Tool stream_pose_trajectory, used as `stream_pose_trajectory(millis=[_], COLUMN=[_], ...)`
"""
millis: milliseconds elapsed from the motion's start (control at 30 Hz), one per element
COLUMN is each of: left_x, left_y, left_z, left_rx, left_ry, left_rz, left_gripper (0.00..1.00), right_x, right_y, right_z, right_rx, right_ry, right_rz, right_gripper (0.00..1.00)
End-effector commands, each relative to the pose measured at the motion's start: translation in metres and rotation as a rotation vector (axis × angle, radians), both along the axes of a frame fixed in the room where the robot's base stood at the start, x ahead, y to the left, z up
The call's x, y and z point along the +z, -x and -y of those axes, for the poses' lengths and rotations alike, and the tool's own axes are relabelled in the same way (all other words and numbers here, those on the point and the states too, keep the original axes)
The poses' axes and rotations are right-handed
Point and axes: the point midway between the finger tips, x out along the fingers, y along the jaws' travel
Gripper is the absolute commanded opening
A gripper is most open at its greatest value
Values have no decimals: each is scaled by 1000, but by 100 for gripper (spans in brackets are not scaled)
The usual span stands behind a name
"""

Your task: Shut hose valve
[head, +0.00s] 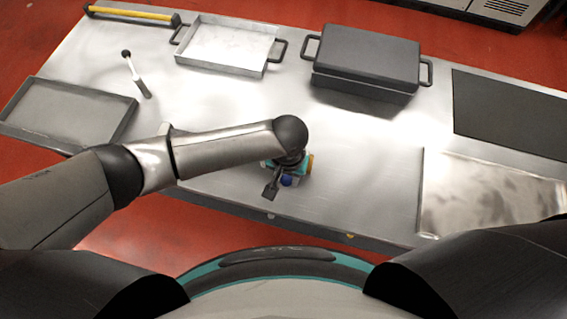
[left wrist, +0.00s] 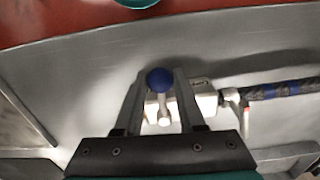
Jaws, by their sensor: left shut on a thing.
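The hose valve (left wrist: 205,100) shows in the left wrist view as a pale block with a lever. The lever has a round blue knob (left wrist: 159,80) and a short metal stem. My left gripper (left wrist: 158,92) has its two fingers on either side of the knob and is shut on it. A dark hose (left wrist: 285,88) with blue bands runs from the valve to the right. My wrist hides most of the valve there. My right gripper is not in view.
The metal table (head: 350,190) also holds a shallow tray (head: 225,45), a grey tray (head: 65,112), a dark lidded box (head: 367,60), a black mat (head: 510,112) and a pale panel (head: 490,195). The table middle is clear.

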Motion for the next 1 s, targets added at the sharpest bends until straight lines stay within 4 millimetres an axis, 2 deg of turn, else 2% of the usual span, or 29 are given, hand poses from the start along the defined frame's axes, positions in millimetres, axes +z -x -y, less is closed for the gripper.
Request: stream_pose_trajectory(millis=[233,767,1000], left_x=[1,0,1], left_y=[4,5,7], left_z=[9,13,21], left_rx=[98,144,241], left_ry=[3,3,3], left_rz=[-2,-3,-4], left_gripper=[0,0,0], right_x=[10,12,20], right_y=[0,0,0], right_z=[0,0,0], right_rx=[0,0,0], right_ry=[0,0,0], right_rz=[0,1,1], right_gripper=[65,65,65])
